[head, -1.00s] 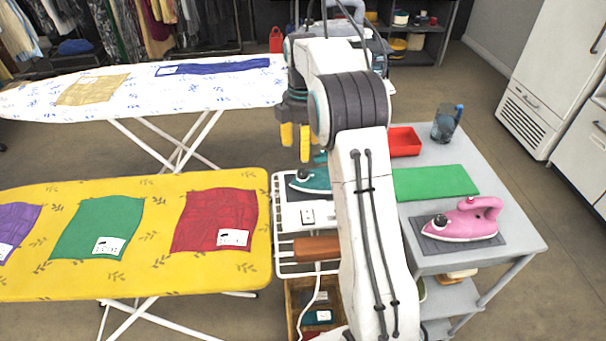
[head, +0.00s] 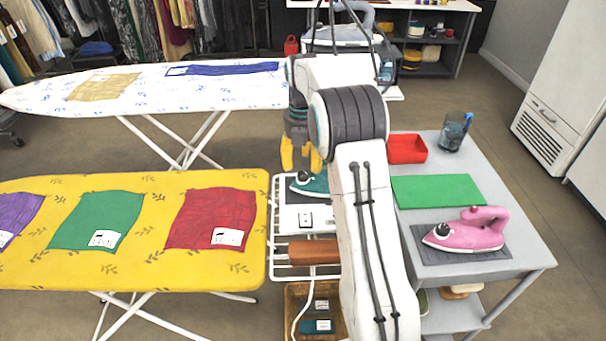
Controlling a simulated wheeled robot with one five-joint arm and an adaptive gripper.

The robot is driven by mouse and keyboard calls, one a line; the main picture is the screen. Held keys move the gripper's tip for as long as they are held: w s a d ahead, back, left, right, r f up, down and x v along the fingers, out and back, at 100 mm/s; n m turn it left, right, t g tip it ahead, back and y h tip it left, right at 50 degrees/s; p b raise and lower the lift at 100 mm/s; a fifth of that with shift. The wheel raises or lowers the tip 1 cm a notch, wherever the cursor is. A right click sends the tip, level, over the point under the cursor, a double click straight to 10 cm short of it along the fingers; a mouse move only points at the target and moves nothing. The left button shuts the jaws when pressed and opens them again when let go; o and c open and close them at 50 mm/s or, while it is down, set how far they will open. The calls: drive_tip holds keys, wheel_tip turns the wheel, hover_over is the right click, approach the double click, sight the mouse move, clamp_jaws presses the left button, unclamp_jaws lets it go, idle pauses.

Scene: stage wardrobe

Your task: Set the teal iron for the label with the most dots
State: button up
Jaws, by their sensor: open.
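The teal iron (head: 312,184) sits on the white wire rack (head: 281,262) beside the yellow board, partly hidden behind my arm. Its dial cannot be made out. My gripper (head: 301,163) has yellow fingers, points down, and is open just above and behind the iron, apart from it as far as I can tell. White labels lie on the purple cloth (head: 18,212), the green cloth (head: 97,220) and the red cloth (head: 211,212); their dots are too small to count.
The yellow ironing board (head: 150,262) is at left, a white ironing board (head: 140,97) behind it. A grey cart (head: 513,245) at right holds a pink iron (head: 468,231), a green mat (head: 440,189), a red tray (head: 407,149) and a cup (head: 454,131).

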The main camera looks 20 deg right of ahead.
sight(303, 174)
drive_tip(key=shift+f, duration=2.05)
drive_tip(key=shift+c, duration=0.2)
clamp_jaws()
